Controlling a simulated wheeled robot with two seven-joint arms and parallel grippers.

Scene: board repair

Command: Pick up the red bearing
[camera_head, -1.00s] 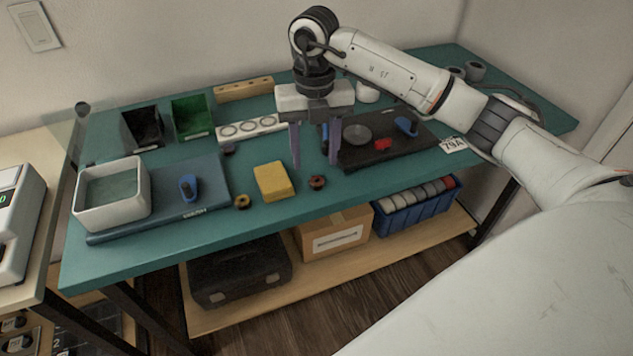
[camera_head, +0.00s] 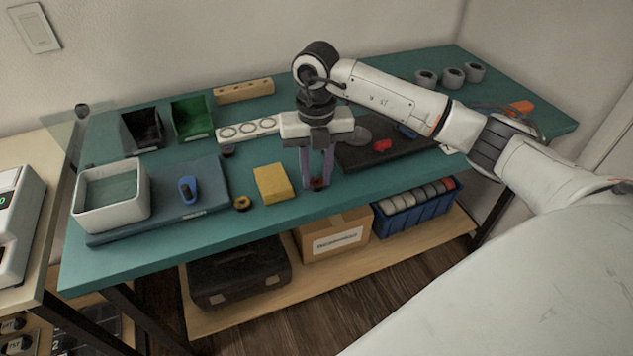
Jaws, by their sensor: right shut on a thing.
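The red bearing (camera_head: 318,184) is a small dark red ring near the front edge of the teal table, just right of the yellow block. My right gripper (camera_head: 317,183) points straight down over it, with its two purple fingers on either side of the ring. The fingers are shut on the bearing, which still appears to be at table height. The fingers hide part of the ring. My left gripper is not in view.
A dark board (camera_head: 360,158) with a red part (camera_head: 382,145) lies to the right. A blue mat (camera_head: 215,195) bears a white tray (camera_head: 76,208).

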